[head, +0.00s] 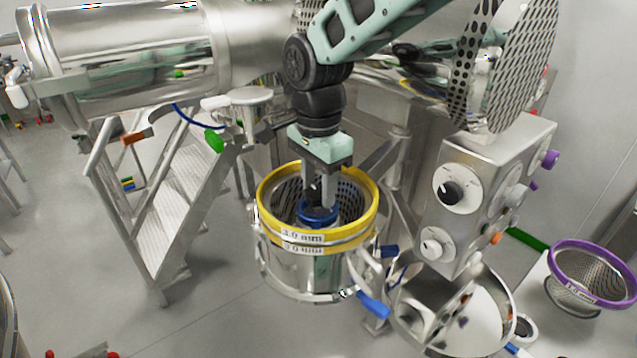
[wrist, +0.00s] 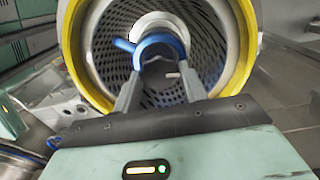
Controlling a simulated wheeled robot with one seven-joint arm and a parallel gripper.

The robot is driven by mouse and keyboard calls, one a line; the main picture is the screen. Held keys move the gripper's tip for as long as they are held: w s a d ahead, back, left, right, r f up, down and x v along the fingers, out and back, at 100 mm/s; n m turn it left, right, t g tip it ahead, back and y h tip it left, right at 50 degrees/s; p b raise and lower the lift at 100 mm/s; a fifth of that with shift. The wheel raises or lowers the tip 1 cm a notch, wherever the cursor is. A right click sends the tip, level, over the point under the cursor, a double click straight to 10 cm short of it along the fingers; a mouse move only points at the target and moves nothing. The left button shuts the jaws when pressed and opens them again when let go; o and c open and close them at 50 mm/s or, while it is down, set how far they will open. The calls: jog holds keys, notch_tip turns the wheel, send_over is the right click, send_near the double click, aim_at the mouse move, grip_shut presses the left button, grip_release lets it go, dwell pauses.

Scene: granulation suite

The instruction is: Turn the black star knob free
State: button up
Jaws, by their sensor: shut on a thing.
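My gripper (head: 318,205) reaches straight down into a perforated metal screen basket with a yellow rim (head: 268,215). Its two fingers are shut on the sides of a blue ring-shaped part (head: 319,214) inside the basket. In the wrist view, the blue ring (wrist: 160,42) sits between the fingertips, with a short blue stub at its left and a pale round part behind it. A small dark piece (head: 313,190) shows between the fingers in the head view; I cannot tell whether it is the black star knob. No star-shaped knob shows clearly.
A steel control box (head: 485,175) with round dials stands right of the basket. A steel bowl (head: 505,305) and a purple-rimmed sieve (head: 632,295) are at lower right. Metal steps (head: 170,210) stand at left. A blue-handled clamp (head: 372,304) juts from the basket housing's right side.

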jog(key=n, duration=0.4)
jog(key=shift+n, duration=0.3)
jog(key=n, duration=0.3)
jog(key=shift+n, duration=0.3)
jog(key=n, duration=0.3)
jog(key=shift+n, duration=0.3)
jog(key=n, duration=0.4)
jog(key=shift+n+p, duration=0.3)
jog(key=shift+p, duration=0.05)
jog(key=n, duration=0.3)
jog(key=shift+a+n, duration=0.1)
jog(key=shift+n, duration=0.2)
jog(key=n+p, duration=0.1)
jog(key=n, duration=0.3)
jog(key=shift+n, duration=0.3)
jog(key=n+p, duration=0.1)
jog(key=n, duration=0.2)
jog(key=shift+r, duration=0.1)
jog(key=shift+n+p, duration=0.65)
jog(key=shift+n, duration=1.35)
